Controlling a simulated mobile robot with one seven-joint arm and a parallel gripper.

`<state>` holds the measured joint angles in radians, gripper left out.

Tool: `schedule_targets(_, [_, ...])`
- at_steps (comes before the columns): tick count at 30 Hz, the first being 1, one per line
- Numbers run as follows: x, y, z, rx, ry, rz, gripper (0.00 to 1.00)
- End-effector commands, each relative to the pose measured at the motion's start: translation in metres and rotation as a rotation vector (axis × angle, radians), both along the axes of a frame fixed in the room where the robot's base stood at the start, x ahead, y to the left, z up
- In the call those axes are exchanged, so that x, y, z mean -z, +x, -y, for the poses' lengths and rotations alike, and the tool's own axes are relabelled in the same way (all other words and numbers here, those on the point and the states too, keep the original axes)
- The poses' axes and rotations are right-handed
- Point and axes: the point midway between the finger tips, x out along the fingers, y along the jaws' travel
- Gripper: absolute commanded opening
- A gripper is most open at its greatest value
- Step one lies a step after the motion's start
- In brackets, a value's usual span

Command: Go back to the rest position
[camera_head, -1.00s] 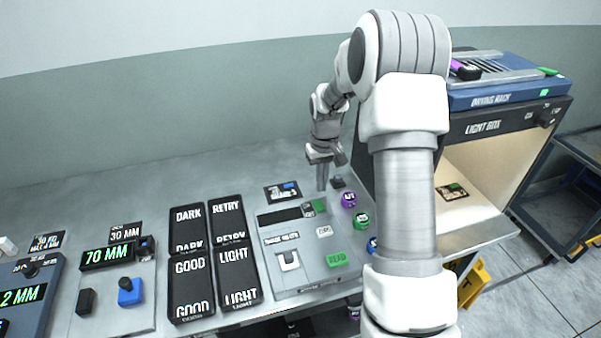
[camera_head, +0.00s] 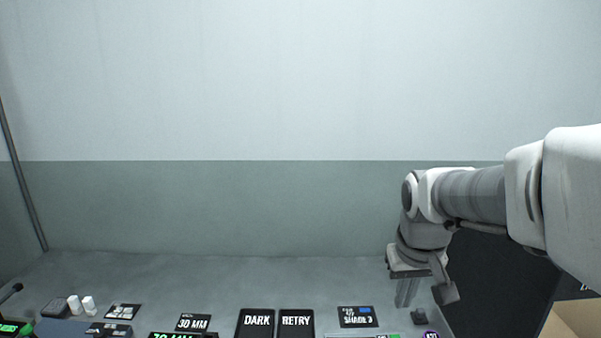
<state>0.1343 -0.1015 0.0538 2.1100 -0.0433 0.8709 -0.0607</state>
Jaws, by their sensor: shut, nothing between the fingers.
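My gripper (camera_head: 403,303) hangs at the end of my arm on the right of the picture, above the back of the grey bench. Its fingers point down and are together, with nothing held. It is just right of the small SHADE 3 card (camera_head: 357,317) and left of a small dark knob (camera_head: 418,316). My arm reaches in from the right edge.
The DARK bin (camera_head: 257,322) and RETRY bin (camera_head: 296,322) show at the lower edge, with a 30 MM card (camera_head: 194,322) to their left. White pieces (camera_head: 81,305) stand further left. The light box (camera_head: 570,320) is at the lower right.

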Motion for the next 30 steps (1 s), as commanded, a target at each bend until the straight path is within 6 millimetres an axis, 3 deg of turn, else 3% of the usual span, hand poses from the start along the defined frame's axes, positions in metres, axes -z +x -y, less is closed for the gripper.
schedule_targets(6, [-0.026, -0.054, -0.016, -0.003, 0.007, 0.085, 0.0])
schedule_targets(15, [-0.034, -0.121, -0.032, -0.007, 0.039, 0.187, 0.0])
schedule_targets(21, [-0.031, -0.145, -0.037, -0.01, 0.055, 0.226, 0.0])
schedule_targets(30, [-0.03, -0.15, -0.038, -0.011, 0.06, 0.233, 0.0])
